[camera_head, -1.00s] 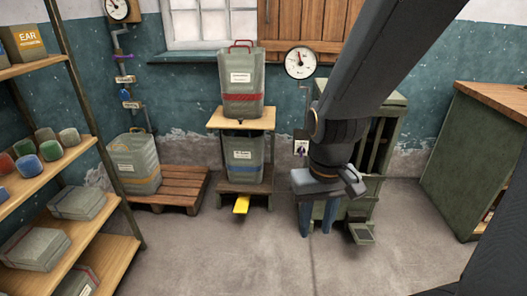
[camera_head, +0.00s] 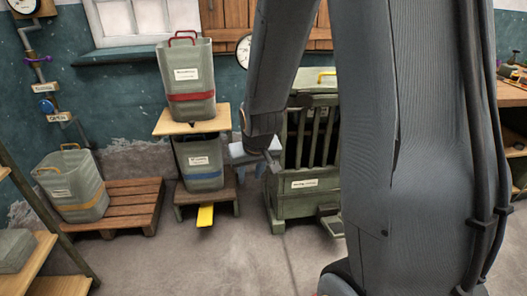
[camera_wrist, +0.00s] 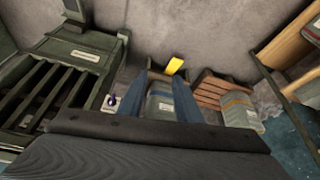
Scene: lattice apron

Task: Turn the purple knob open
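In the head view my gripper (camera_head: 250,153) hangs in front of the cabinet's left side, and the plate with the knob is hidden there. A purple handle (camera_head: 38,59) also shows on the wall pipe at the far left. My gripper is well apart from it.
Two stacked bins (camera_head: 186,85) stand on a wooden stand, with a yellow pedal (camera_head: 205,215) in front. Another bin (camera_head: 75,185) stands on a pallet. The green cabinet (camera_head: 298,205) is partly behind my arm. The floor in front is clear.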

